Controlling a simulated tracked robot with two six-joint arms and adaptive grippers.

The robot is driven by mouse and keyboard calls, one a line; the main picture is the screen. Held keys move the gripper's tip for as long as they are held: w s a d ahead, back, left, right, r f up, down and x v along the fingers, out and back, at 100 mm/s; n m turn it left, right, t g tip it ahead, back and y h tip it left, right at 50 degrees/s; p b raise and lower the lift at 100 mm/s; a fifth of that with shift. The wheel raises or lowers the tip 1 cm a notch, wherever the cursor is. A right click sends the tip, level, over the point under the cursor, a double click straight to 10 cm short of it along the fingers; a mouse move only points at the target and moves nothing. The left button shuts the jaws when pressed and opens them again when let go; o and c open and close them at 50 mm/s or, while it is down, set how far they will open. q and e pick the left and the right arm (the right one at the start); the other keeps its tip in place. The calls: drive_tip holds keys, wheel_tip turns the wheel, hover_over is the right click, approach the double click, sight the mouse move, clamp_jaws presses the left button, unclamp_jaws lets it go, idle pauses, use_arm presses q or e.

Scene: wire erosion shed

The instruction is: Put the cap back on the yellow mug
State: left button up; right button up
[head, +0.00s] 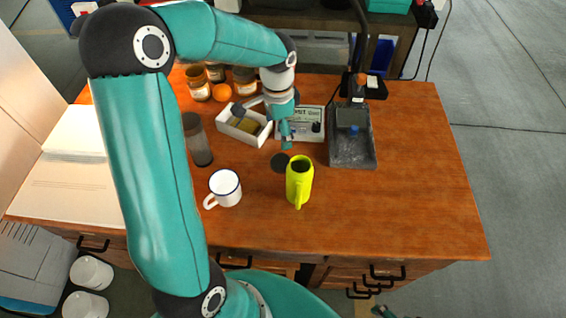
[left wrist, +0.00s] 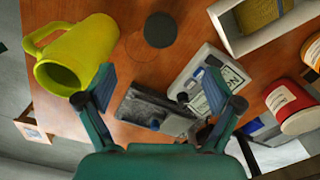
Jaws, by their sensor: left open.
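The yellow mug (head: 298,184) stands upright on the wooden table, its dark mouth uncovered and its handle towards me. It also shows in the left wrist view (left wrist: 82,52) at upper left. A flat, dark round disc (head: 280,162), which looks like the cap, lies on the table just behind and left of the mug. It also shows in the left wrist view (left wrist: 160,30). My left gripper (head: 287,140) is above the table behind the disc. Its fingers are apart with nothing between them in the left wrist view (left wrist: 168,92). My right gripper is not in view.
A white enamel mug (head: 225,188) stands left of the yellow mug. A tall dark-topped jar (head: 199,145), a white box (head: 244,124), a printed sign (head: 300,123) and a grey tray (head: 352,150) surround the gripper. The table's right side (head: 425,170) is clear.

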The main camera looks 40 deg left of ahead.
use_arm(q)
hover_over(281, 161)
drive_tip(key=f, duration=0.8)
drive_tip(key=shift+s+f, duration=0.1)
drive_tip(key=shift+s, duration=0.15)
drive_tip(key=shift+w+f+p, duration=0.15)
drive_tip(key=shift+f+p, duration=0.1)
drive_tip(key=shift+f, duration=1.1)
drive_tip(key=shift+w+f+p, duration=0.15)
drive_tip(key=shift+f+p, duration=0.1)
drive_tip(key=shift+f, duration=1.05)
drive_tip(key=shift+c, duration=0.2)
drive_tip(key=c, duration=1)
